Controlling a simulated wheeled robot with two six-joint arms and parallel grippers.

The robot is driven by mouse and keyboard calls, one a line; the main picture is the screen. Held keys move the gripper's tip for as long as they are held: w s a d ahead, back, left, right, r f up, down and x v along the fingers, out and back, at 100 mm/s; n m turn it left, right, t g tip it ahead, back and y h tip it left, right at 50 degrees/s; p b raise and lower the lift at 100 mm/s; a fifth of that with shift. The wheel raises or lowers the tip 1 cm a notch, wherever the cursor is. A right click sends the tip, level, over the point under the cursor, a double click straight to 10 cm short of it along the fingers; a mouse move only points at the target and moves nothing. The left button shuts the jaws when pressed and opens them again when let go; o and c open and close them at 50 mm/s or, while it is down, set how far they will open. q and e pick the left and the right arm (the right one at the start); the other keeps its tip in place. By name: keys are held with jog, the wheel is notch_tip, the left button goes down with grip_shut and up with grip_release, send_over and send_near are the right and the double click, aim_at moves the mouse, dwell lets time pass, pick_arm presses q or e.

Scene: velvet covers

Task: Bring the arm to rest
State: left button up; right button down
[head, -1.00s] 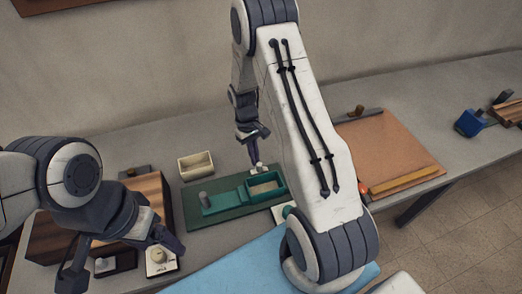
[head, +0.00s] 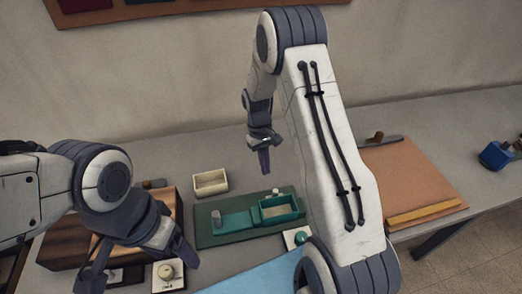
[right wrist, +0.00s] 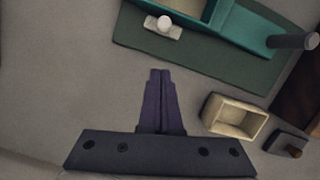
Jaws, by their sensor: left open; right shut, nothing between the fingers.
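My right gripper (head: 264,160) is raised above the back of the table in the head view. In the right wrist view its fingers (right wrist: 160,78) are together with nothing between them. My left gripper (head: 140,272) is open at the lower left, beside a small white block with a round knob (head: 168,272). I see nothing held in it.
A green board (head: 222,238) carries a green tray (head: 282,213) and a grey peg. A cream box (head: 210,183) stands behind it. A wooden box (head: 60,240) is at left. A brown board (head: 412,180) and blue block (head: 495,155) are at right.

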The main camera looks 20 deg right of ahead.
jog(key=v, duration=0.6)
jog(key=shift+a+r, duration=0.2)
jog(key=shift+a, duration=0.1)
